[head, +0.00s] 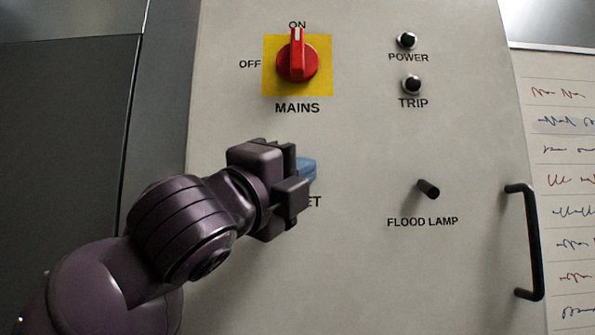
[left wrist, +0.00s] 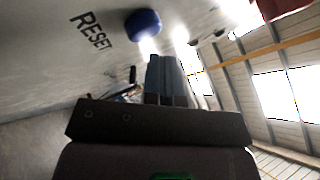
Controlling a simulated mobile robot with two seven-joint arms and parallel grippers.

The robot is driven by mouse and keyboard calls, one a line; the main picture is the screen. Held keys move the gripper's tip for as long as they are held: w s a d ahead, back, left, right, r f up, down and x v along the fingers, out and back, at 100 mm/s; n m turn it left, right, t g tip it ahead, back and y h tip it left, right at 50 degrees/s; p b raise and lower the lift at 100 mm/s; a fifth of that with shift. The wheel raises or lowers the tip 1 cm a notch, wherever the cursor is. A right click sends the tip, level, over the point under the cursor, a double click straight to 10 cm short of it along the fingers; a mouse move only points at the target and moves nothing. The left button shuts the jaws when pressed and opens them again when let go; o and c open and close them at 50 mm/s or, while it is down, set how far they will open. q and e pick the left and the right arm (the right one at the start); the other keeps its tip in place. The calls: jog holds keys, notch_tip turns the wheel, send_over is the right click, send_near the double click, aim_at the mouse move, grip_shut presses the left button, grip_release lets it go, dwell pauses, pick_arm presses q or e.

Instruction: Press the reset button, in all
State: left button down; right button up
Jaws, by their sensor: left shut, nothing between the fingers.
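The reset button (left wrist: 143,24) is a round blue cap on the pale panel, beside the printed word RESET, in the left wrist view. My left gripper (left wrist: 166,78) is shut and empty, its blue-grey fingertips pointing toward the panel just short of the button in that picture. A small gap shows between them, and I see no contact. In the head view my left gripper (head: 304,171) is in front of the panel below the mains switch and covers most of the RESET label. A blue patch shows at its tip; I cannot tell finger from button there. My right gripper is not in view.
The panel (head: 360,260) carries a red mains switch (head: 297,62) turned to ON, two dark round indicators labelled POWER (head: 406,40) and TRIP (head: 412,84), and a flood lamp toggle (head: 428,189). A black handle (head: 533,242) sticks out at the right edge.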

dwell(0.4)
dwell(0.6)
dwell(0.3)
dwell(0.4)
pick_arm(q)
jog(key=shift+w, duration=0.4)
dwell(0.3)
